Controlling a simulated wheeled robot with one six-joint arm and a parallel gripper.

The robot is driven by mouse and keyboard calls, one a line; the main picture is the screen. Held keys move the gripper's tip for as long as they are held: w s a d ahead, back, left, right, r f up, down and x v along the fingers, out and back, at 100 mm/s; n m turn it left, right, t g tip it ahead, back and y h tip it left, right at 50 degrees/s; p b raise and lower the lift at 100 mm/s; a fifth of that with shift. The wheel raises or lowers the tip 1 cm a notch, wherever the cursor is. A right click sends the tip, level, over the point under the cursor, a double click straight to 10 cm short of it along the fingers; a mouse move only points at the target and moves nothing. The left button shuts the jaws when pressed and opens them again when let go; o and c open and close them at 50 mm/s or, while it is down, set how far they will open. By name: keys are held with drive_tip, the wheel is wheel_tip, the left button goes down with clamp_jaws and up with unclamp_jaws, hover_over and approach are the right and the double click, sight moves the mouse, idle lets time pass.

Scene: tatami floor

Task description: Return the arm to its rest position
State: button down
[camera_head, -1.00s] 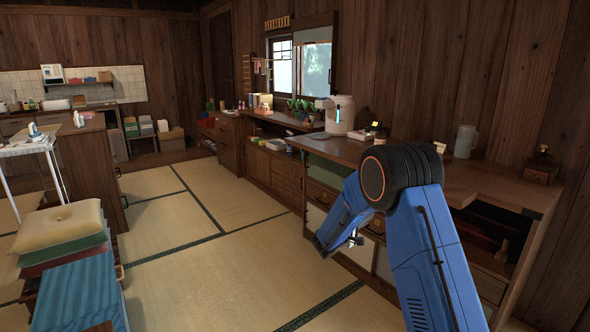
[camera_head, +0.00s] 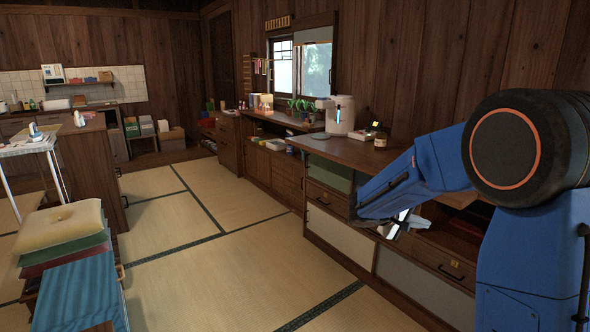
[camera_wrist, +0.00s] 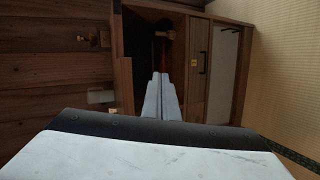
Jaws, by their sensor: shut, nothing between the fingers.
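My blue arm fills the right side of the head view, its black elbow joint raised at the right edge. The forearm slopes down to the left in front of the long wooden counter (camera_head: 342,151). My gripper (camera_head: 398,226) hangs at its end, partly hidden by the forearm, beside the counter's drawers. In the wrist view my gripper (camera_wrist: 161,96) has its two pale fingers together with nothing between them. It points toward an open cubby in the counter.
The counter's drawers (camera_head: 430,262) are close to my gripper. A white machine (camera_head: 340,115) stands on the countertop. Stacked cushions (camera_head: 62,228) are at the left. The tatami floor (camera_head: 215,285) in the middle is clear.

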drive_tip(key=s+d+r+m+g+y, duration=0.1)
drive_tip(key=s+r+m+g+y, duration=0.1)
drive_tip(key=s, duration=1)
drive_tip(key=s+a+y, duration=0.3)
drive_tip(key=s+a, duration=0.1)
drive_tip(key=s, duration=0.5)
drive_tip(key=s+a+f+m+t+y, duration=0.1)
drive_tip(key=s+a+y, duration=0.3)
drive_tip(key=s, duration=0.6)
drive_tip(key=s+a+f+t+y, duration=0.1)
drive_tip(key=s+a+y, duration=0.2)
drive_tip(key=s, duration=0.6)
drive_tip(key=shift+s+a+f+y, duration=0.2)
drive_tip(key=shift+s+a+y, duration=0.1)
drive_tip(key=shift+a, duration=0.35)
